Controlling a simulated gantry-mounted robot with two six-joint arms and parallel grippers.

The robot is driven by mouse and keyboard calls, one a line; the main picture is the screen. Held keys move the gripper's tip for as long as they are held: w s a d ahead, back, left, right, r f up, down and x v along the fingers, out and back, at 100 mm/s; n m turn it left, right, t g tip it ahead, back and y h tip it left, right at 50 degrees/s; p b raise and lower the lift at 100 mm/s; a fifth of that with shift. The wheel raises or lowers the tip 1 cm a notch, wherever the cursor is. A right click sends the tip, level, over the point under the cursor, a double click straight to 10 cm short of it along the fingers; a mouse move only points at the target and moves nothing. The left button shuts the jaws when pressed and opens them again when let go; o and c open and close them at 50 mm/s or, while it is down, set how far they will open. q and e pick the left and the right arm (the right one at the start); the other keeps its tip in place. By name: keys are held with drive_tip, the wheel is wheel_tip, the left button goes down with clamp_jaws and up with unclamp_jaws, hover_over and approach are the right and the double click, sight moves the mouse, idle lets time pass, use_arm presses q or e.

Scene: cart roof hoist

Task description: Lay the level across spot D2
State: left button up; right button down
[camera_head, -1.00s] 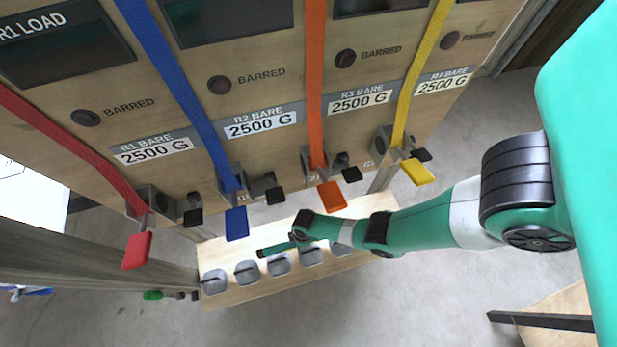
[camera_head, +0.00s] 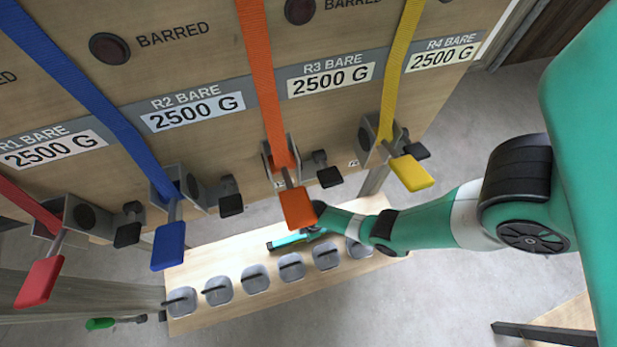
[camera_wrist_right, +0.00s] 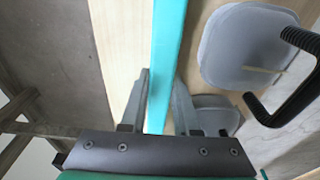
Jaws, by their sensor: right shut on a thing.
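The level is a teal bar (camera_head: 288,242) above or on the wooden shelf, behind the row of grey weights; I cannot tell if it touches the shelf. In the right wrist view the level (camera_wrist_right: 164,55) runs between the two grey fingers. My right gripper (camera_wrist_right: 160,102) is shut on it. In the head view the gripper (camera_head: 315,235) is small and partly hidden behind the orange handle. No marking for spot D2 can be made out. My left gripper is not in view.
Several grey weights with dark handles (camera_head: 255,279) stand in a row on the wooden shelf (camera_head: 190,323). Red (camera_head: 40,282), blue (camera_head: 168,247), orange (camera_head: 298,208) and yellow (camera_head: 412,173) cleat handles with straps jut from the panel above. A green-ended handle (camera_head: 100,324) is at lower left.

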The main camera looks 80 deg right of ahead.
drive_tip(key=shift+w+a+f, duration=0.2)
drive_tip(key=shift+a+f, duration=0.05)
drive_tip(key=shift+f, duration=0.05)
drive_tip(key=shift+d+f, duration=0.1)
drive_tip(key=shift+f, duration=0.05)
drive_tip(key=c, duration=0.6)
unclamp_jaws()
drive_tip(key=shift+c, duration=0.2)
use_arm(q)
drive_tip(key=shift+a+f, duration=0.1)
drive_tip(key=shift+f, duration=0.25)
use_arm(e)
drive_tip(key=r+p, duration=0.6)
drive_tip(key=shift+s+d, duration=0.15)
drive_tip(key=shift+s, duration=0.15)
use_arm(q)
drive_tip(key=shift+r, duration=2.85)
use_arm(e)
drive_tip(key=shift+o, duration=0.4)
drive_tip(key=shift+f, duration=0.1)
